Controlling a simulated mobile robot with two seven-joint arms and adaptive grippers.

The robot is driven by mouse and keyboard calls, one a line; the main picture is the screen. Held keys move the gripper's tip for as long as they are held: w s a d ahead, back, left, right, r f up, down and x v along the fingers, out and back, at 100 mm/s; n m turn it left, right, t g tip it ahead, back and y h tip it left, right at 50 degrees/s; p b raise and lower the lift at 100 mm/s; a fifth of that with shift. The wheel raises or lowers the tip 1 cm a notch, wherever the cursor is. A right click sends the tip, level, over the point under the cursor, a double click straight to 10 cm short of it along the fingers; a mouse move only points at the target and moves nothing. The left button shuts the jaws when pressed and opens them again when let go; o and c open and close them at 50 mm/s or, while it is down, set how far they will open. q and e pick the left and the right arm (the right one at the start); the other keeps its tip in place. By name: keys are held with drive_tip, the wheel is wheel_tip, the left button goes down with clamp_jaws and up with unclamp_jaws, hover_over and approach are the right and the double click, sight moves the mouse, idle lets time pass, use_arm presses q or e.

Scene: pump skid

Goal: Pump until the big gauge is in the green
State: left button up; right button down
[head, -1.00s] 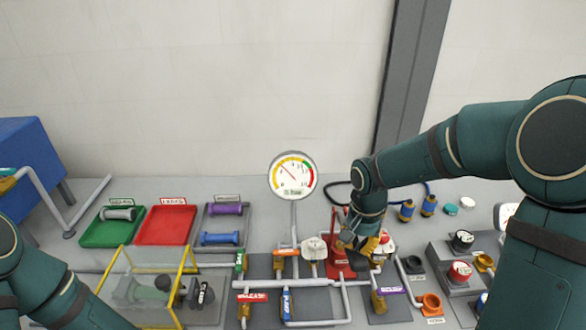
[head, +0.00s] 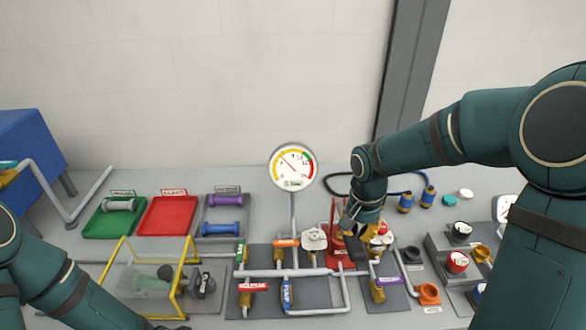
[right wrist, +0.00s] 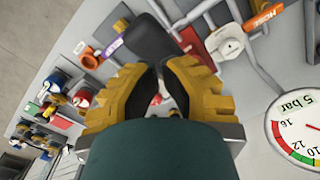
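The big gauge (head: 292,168) stands on a pipe in the middle of the head view. Its needle points to the upper left, over the yellow band, left of the green. The gauge is partly cut off in the right wrist view (right wrist: 298,132). My right gripper (head: 350,236) is at the red pump (head: 335,246).
Pipes and tagged valves surround the pump, with an orange-tagged one (head: 286,243) to its left. A clear yellow-framed guard (head: 190,262) and green (head: 93,228) and red (head: 165,220) trays are at left. A button block (head: 458,262) is at right.

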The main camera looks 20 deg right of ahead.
sight(356, 242)
drive_tip(key=shift+f+b, duration=1.9)
drive_tip(key=shift+f, duration=0.9)
drive_tip(key=shift+f+b, duration=1.75)
drive_tip(key=shift+f, duration=0.65)
wheel_tip(356, 242, up, 11)
drive_tip(key=p, duration=0.8)
drive_tip(key=shift+p, duration=0.4)
drive_tip(key=shift+f, duration=0.1)
